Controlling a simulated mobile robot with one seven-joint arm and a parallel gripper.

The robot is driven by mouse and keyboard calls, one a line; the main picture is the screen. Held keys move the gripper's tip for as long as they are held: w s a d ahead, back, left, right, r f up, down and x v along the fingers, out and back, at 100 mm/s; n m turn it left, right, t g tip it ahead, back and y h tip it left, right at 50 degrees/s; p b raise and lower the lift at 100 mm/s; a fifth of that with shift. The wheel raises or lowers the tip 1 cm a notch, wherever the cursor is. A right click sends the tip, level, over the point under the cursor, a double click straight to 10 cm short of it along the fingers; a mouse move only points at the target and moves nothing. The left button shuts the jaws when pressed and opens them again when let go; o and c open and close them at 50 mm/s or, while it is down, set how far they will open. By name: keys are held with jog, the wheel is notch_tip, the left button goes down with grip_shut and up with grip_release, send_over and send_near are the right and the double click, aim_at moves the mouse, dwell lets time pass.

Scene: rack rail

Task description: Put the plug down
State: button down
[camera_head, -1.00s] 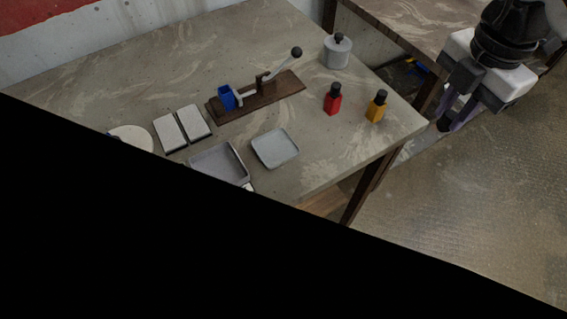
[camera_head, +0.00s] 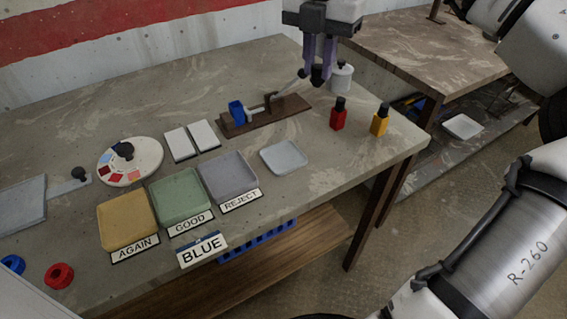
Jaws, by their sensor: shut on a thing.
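My gripper (camera_head: 318,72) points down at the top middle, over the back of the table. Its purple fingers are shut on a small dark thing, taken as the plug (camera_head: 318,77), seen against the lever fixture and the grey pot behind. The plug is mostly hidden by the fingers, so its shape is unclear. The lever fixture (camera_head: 265,114) is a brown board with a raised lever and a blue block (camera_head: 236,112) at its left end. I cannot tell the plug's exact height; it appears above the board's right end.
A grey lidded pot (camera_head: 342,78), a red bottle (camera_head: 338,118) and a yellow bottle (camera_head: 380,123) stand at the right. Yellow (camera_head: 127,220), green (camera_head: 180,195) and grey (camera_head: 229,176) trays stand in front. A pale empty dish (camera_head: 284,157) lies right of them.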

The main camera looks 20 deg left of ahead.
jog(key=s+a+n, duration=0.1)
jog(key=a, duration=0.5)
notch_tip(320, 180, down, 19)
jog(key=shift+s+d, duration=0.1)
jog(key=shift+f, duration=0.1)
jog(key=c, duration=1.8)
grip_release()
jog(key=o, duration=0.5)
notch_tip(320, 180, up, 12)
jog(key=shift+r+b, duration=0.15)
jog(key=shift+b, duration=0.2)
